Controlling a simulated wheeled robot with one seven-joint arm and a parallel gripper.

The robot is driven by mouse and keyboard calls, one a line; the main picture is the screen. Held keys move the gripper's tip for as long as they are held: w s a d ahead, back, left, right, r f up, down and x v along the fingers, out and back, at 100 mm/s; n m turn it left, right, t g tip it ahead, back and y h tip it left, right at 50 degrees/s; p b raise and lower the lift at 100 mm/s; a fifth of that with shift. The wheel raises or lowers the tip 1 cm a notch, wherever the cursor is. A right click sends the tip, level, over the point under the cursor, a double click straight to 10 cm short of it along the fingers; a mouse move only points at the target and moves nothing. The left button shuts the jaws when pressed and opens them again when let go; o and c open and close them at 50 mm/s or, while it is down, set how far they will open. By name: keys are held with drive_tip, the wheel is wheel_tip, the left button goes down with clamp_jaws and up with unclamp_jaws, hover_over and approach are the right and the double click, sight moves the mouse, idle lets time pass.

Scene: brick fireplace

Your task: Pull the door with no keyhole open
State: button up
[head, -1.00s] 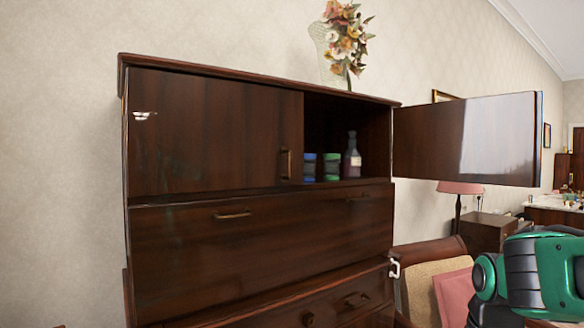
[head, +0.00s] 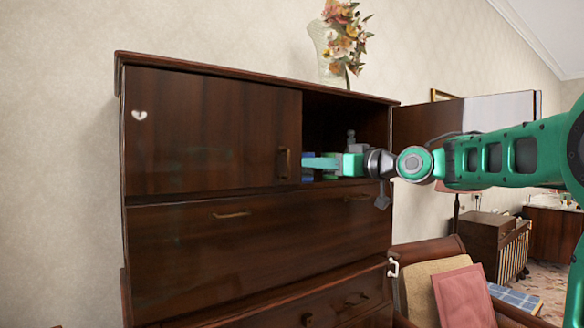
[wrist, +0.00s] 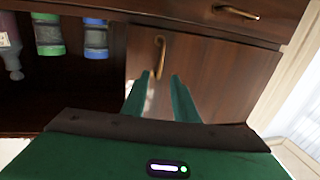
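The dark wood cabinet's upper left door (head: 210,130) is shut, with a vertical metal handle (head: 286,163) near its right edge. I see no clear keyhole on it. The upper right door (head: 425,122) stands swung open to the right, partly behind my arm. My gripper (head: 305,162) points left in front of the open compartment, its tips a little right of the handle. The wrist view appears upside down. There my gripper (wrist: 161,77) is open and empty, and the handle (wrist: 160,55) shows just beyond and between the fingertips. Contact is not visible.
Jars (wrist: 48,35) and a bottle (wrist: 10,45) stand in the open compartment beside the shut door. A wide panel with handles (head: 231,214) lies below. A flower vase (head: 335,60) stands on top. A chair with a pink cushion (head: 464,295) is at lower right.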

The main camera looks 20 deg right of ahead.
sight(295, 162)
drive_tip(key=x, duration=0.8)
drive_tip(key=shift+w+a+f, duration=0.15)
drive_tip(key=shift+w, duration=0.2)
clamp_jaws()
idle(1.0)
